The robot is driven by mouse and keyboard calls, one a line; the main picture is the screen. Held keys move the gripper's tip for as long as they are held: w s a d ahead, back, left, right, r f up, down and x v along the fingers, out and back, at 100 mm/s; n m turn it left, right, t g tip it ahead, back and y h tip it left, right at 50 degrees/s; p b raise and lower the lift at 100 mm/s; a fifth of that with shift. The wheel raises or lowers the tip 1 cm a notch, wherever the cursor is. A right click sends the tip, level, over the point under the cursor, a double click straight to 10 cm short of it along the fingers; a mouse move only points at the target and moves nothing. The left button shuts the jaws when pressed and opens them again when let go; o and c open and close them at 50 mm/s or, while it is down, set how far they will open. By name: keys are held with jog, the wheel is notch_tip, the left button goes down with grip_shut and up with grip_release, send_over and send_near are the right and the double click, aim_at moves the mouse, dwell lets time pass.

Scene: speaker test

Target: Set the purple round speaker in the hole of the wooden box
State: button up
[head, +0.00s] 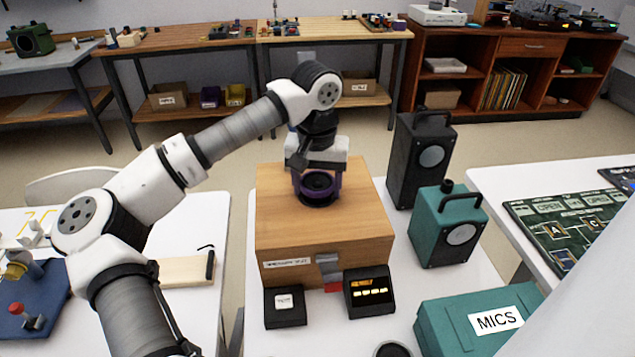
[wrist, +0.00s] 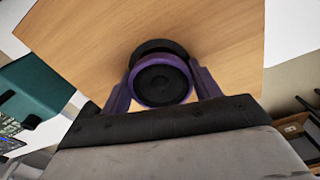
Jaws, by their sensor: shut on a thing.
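The purple round speaker (head: 317,183) is between the fingers of my gripper (head: 318,178), over the top of the wooden box (head: 278,214). In the wrist view the speaker (wrist: 160,84) shows a purple ring around a dark cone, with purple fingers (wrist: 161,86) on both sides of it. A dark round edge of the hole (wrist: 160,47) shows just past the speaker's far side. The speaker covers most of the hole, and looks slightly offset from it in the wrist view. I cannot tell whether it is just above the hole or touching its rim.
A black speaker cabinet (head: 402,160) and a teal one (head: 437,226) stand right of the box. A teal MICS case (head: 447,315) is at the front right. Two small black units (head: 285,318) (head: 369,309) sit before the box.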

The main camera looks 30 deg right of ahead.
jog(key=o, duration=1)
jog(key=shift+s+a+f+g, duration=0.1)
jog(key=shift+s+f+g, duration=0.1)
jog(key=shift+f, duration=0.2)
jog(key=shift+s+a+f+g, duration=0.1)
jog(key=shift+s+f, duration=0.05)
jog(key=shift+f, duration=0.25)
jog(key=o, duration=0.3)
jog(key=shift+s+d, duration=0.1)
jog(key=shift+d, duration=0.1)
jog(key=shift+a, duration=0.15)
jog(key=shift+w+r, duration=0.25)
jog(key=shift+r, duration=0.35)
notch_tip(320, 180, up, 14)
jog(key=b, duration=0.1)
jog(key=shift+s+d+r, duration=0.15)
jog(key=shift+s+d, duration=0.05)
jog(key=shift+d, duration=0.05)
